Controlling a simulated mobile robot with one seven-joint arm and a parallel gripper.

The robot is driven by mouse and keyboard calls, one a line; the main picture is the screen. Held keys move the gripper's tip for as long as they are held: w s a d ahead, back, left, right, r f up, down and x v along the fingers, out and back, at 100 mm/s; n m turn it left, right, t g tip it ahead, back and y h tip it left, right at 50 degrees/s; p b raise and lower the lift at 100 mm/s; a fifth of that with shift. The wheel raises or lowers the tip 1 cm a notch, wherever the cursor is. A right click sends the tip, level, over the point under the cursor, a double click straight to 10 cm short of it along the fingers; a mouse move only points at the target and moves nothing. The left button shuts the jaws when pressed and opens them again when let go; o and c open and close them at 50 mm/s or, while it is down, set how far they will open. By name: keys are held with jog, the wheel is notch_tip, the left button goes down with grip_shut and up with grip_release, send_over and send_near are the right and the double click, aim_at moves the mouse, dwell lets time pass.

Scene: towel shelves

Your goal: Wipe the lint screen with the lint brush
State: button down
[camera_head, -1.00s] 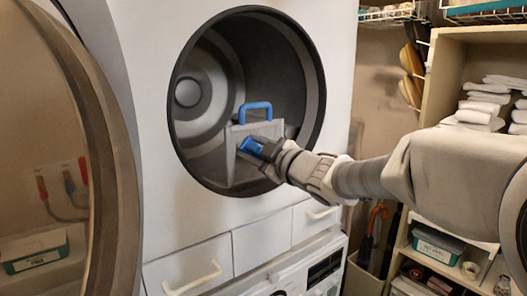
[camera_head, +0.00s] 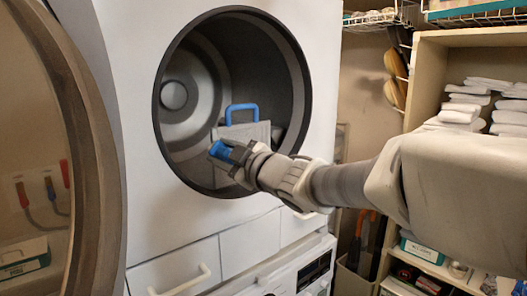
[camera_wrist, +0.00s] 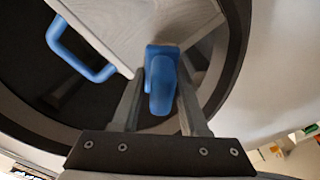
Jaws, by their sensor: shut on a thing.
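The lint screen (camera_head: 258,131) is a pale grey panel with a blue loop handle (camera_head: 241,106) on top, standing in the round dryer opening. In the wrist view the screen (camera_wrist: 125,22) is at the top, with its blue handle (camera_wrist: 62,48) at the left. My gripper (camera_head: 226,152) is shut on the blue lint brush (camera_head: 219,150), in front of the screen's lower left. The blue part of the brush (camera_wrist: 162,82) sits between the fingers in the wrist view. Its bristles are hidden, so I cannot tell whether it touches the screen.
The dryer's dark rim (camera_head: 305,100) surrounds the opening. Its open door (camera_head: 95,150) stands at the left. A drawer (camera_head: 170,268) with a white handle is below. Shelves (camera_head: 430,85) with folded white towels stand at the right, behind my arm.

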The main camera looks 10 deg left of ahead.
jog(key=shift+w+d+v, duration=0.1)
jog(key=shift+w+v, duration=0.05)
jog(key=shift+v, duration=0.75)
jog(key=shift+w+d+v, duration=0.15)
jog(key=shift+v, duration=0.7)
jog(key=shift+w+d+v, duration=0.1)
jog(key=shift+v, duration=0.8)
jog(key=p+v, duration=0.1)
jog(key=v, duration=0.2)
jog(key=w+a+f+m+y+p, duration=0.1)
jog(key=w+a+f+m, duration=0.3)
jog(key=m, duration=0.5)
jog(key=shift+w+a+f+t+p, duration=0.3)
jog(key=shift+w+a+t+p, duration=0.1)
jog(key=shift+w+a, duration=0.15)
